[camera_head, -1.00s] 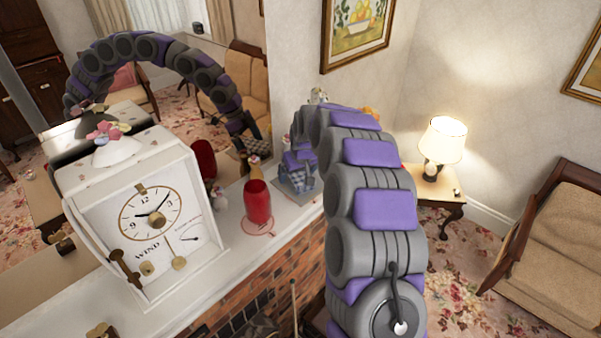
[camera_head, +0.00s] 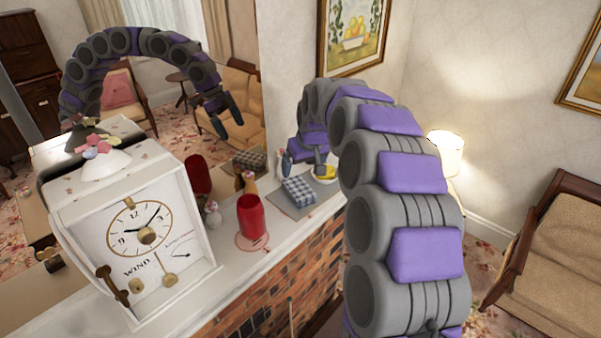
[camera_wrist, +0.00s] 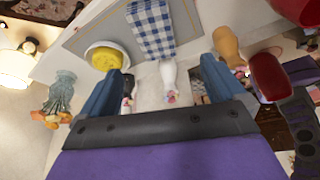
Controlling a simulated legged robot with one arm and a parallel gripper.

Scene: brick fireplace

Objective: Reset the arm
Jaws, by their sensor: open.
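White figurines (camera_wrist: 169,80) show between the fingers. The arm hides part of the mantel's far end.
A white clock (camera_head: 140,235) stands on the mantel at left, before a large mirror. A red jar (camera_head: 253,217) sits on a round coaster. A wooden bottle shape (camera_wrist: 226,43) is near the other finger. A lamp (camera_head: 445,152) and armchair (camera_head: 555,240) are at right.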

